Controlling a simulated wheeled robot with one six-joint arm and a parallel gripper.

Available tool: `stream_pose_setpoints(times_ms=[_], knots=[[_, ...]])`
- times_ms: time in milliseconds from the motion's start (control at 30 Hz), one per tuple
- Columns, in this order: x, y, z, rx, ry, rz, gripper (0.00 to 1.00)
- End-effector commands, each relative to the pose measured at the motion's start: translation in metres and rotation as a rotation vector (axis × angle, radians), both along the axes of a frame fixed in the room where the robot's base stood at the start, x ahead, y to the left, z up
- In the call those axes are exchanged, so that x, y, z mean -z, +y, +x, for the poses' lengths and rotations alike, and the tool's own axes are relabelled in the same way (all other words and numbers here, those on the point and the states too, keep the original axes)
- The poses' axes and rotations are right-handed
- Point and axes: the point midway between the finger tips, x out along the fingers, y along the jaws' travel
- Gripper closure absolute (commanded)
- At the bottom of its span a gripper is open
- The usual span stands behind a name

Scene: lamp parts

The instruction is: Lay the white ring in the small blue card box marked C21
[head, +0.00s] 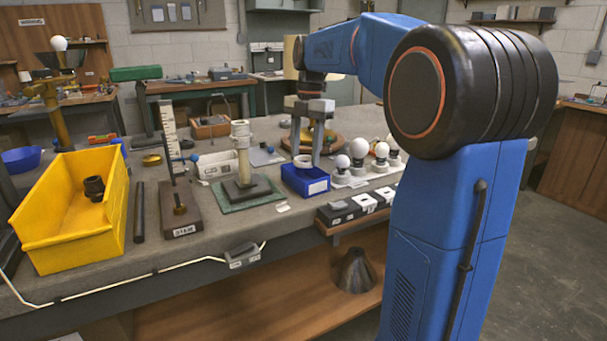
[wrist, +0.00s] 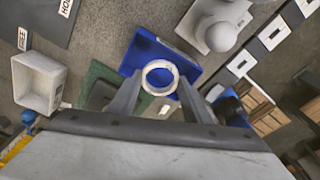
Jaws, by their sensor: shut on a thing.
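The white ring (wrist: 160,63) is between my two fingertips (wrist: 160,80), which are shut on it from both sides. In the head view, the ring (head: 303,160) and my gripper (head: 307,155) are at the small blue card box (head: 304,183), near its open top. The box stands on the grey bench with a white label on its front, too small to read. In the wrist view, the box (wrist: 150,45) lies beyond and beneath the ring. I cannot tell whether the ring is just above the rim or a little inside.
A post on a dark base over a green mat (head: 247,196) stands left of the box. Several white bulbs in holders (head: 343,174) stand close on its right. Dark labelled trays (head: 340,211) line the front edge. A yellow bin (head: 75,210) is far left.

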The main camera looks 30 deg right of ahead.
Motion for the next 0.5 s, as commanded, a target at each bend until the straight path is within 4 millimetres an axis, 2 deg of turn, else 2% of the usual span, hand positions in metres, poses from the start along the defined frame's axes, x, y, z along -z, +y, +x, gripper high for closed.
stream_pose_setpoints(times_ms=[100, 333, 500], knots=[[0.014, 0.0, 0.0, 0.0, 0.001, 0.0, 0.82], [0.029, 0.0, 0.0, -0.001, 0.001, 0.001, 0.82], [0.052, 0.0, 0.0, -0.001, 0.003, 0.001, 0.82]])
